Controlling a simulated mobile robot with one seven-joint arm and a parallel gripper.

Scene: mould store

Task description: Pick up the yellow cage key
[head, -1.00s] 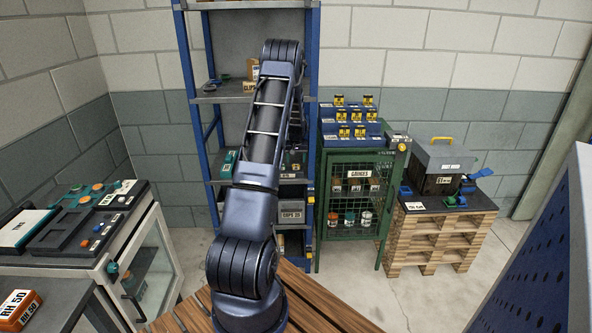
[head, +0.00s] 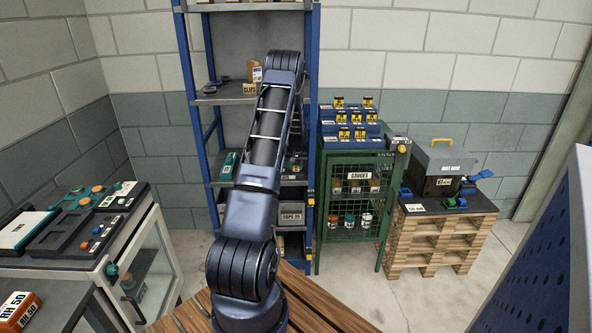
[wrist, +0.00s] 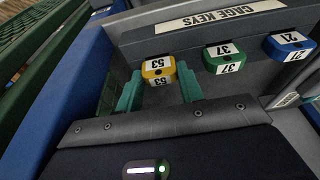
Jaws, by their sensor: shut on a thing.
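The yellow cage key (wrist: 158,68), a tag marked 53, is in the wrist view at the front of a grey holder labelled CAGE KEYS (wrist: 215,17). My gripper (wrist: 159,84) has a teal finger on each side of it and is shut on it. A green key (wrist: 223,57) marked 37 and a blue key (wrist: 289,46) marked 21 sit to its right in the same row. In the head view my arm reaches toward the blue shelf rack and hides the gripper and the keys.
The blue rack (head: 190,60) has shelves with boxes and bins. A green mesh cabinet (head: 356,215) labelled GAUGES stands to its right, then a pallet stack (head: 440,240) with a grey toolbox (head: 445,157). A glass-fronted cabinet (head: 150,260) stands at left.

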